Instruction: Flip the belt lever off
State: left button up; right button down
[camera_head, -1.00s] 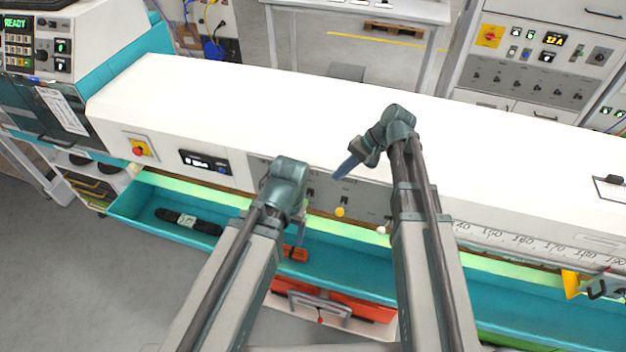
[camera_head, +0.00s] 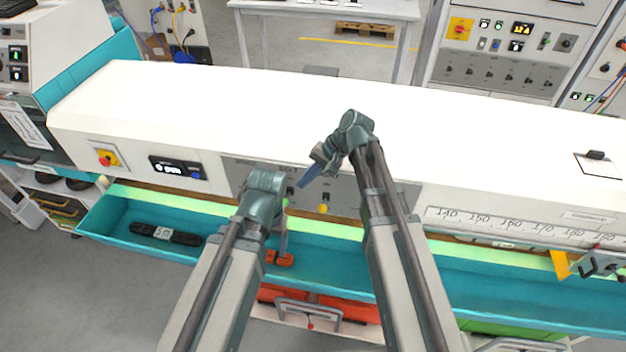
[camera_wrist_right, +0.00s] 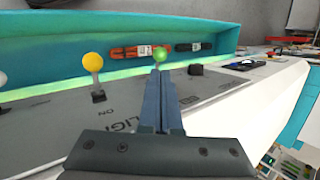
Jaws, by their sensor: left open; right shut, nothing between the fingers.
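A grey panel on the white bench front carries small levers with coloured knobs: green (camera_head: 285,203) and yellow (camera_head: 323,209). In the right wrist view, the green knob (camera_wrist_right: 160,54) is just beyond my fingertips, and the yellow knob (camera_wrist_right: 92,62) is to their left. A LIGHT label shows there near the yellow lever; I cannot clearly read which lever is marked BELT. My right gripper (camera_head: 304,184) is shut and empty, in front of the panel, its tips above and close to the green knob. My left gripper (camera_head: 284,232) is open, hanging over the trough below the panel.
A teal trough (camera_head: 105,222) runs along the bench front, holding a black bundle (camera_head: 165,234) and an orange bundle (camera_head: 279,258). A ruler strip (camera_head: 500,222) is at right.

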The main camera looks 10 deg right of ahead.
aim_at(287, 200)
pick_arm(q)
notch_tip(287, 200, down, 5)
jog(key=b, duration=0.4)
jog(key=shift+f, duration=0.2)
pick_arm(e)
jog(key=x, duration=0.6)
jog(key=shift+a+f, duration=0.2)
jog(key=shift+f, duration=0.05)
jog(key=shift+s+f, duration=0.1)
jog(key=shift+s, duration=0.05)
